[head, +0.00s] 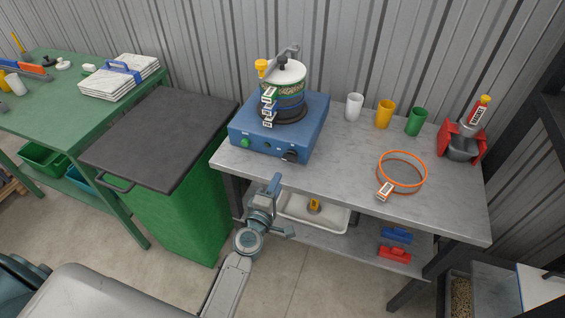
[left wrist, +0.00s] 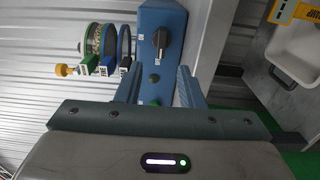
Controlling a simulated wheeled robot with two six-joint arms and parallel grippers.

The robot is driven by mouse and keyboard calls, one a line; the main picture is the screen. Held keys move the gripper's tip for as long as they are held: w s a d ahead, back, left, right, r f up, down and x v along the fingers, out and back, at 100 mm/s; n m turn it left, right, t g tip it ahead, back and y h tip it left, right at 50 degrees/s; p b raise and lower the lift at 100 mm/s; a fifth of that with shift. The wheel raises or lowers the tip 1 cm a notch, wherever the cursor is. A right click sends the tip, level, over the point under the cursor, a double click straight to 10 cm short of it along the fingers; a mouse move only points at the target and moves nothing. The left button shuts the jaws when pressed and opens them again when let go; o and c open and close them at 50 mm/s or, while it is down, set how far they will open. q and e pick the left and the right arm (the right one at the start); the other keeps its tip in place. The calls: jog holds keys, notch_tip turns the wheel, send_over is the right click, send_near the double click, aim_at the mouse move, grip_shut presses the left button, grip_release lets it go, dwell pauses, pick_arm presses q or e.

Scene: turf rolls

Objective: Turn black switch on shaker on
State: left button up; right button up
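The shaker is a blue box (head: 262,141) on the grey bench, with a stack of round sieves (head: 283,95) clamped on top. Its black switch (head: 290,156) sits at the right of the front face, near the bench edge. The switch also shows in the left wrist view (left wrist: 160,41), beyond the fingertips, with a pale mark beside it. A green button (head: 245,142) is at the left of the same face. My left gripper (head: 281,208) is open and empty, in front of and below the switch, apart from it. My right gripper is not in view.
The bench (head: 340,180) also holds several cups, an orange ring (head: 402,172) and a red holder (head: 461,140). A green bin (head: 170,210) with a dark lid stands left of the bench. A white tray (head: 325,219) lies on the lower shelf.

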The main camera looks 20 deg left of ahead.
aim_at(289, 160)
pick_arm(q)
jog(key=w, duration=0.9)
jog(key=shift+w+d+f, duration=0.1)
jog(key=shift+w+d, duration=0.05)
jog(key=shift+w, duration=0.1)
jog(key=shift+c, duration=0.2)
grip_shut()
